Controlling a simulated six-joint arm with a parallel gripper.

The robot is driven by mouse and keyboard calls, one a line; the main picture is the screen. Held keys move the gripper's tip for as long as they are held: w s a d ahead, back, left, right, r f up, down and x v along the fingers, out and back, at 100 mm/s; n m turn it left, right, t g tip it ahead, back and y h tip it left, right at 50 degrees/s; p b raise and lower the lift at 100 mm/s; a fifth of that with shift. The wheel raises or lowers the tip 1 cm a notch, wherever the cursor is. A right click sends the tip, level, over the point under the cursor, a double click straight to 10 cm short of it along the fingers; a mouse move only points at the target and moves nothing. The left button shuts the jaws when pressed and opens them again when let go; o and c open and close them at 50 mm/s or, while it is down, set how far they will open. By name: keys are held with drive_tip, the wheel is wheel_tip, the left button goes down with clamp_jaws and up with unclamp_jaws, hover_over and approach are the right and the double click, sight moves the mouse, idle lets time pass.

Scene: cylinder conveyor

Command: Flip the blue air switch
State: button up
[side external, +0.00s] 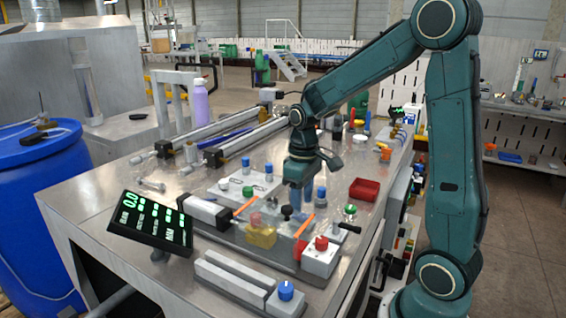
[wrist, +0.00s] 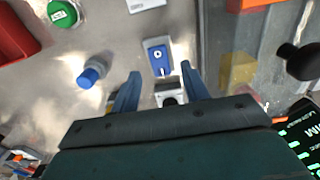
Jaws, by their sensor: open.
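The blue air switch (wrist: 157,57) shows in the wrist view as a small blue block with a round mark and a pale lever at its lower end. It lies just beyond and between my fingertips. I cannot make it out in the side view, where my gripper (side external: 296,190) hangs low over the bench and seems to cover it. In the wrist view my gripper (wrist: 161,72) is open, with its two blue fingers apart and nothing held between them. I cannot tell whether a finger touches the switch.
A blue knob (wrist: 91,75) stands left of the fingers, with a green button (wrist: 62,13) and a red tray (wrist: 14,36) beyond. On the right are a clear panel with a yellow block (wrist: 237,70) and a black knob (wrist: 301,60). A digital display (side external: 155,222) stands at the bench's left.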

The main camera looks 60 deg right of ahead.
drive_tip(key=shift+f, duration=1.45)
drive_tip(key=shift+c, duration=0.4)
drive_tip(key=c, duration=0.9)
drive_tip(key=shift+s, duration=0.1)
drive_tip(key=shift+s+t, duration=0.25)
drive_tip(key=shift+t, duration=1.05)
drive_tip(key=o, duration=1)
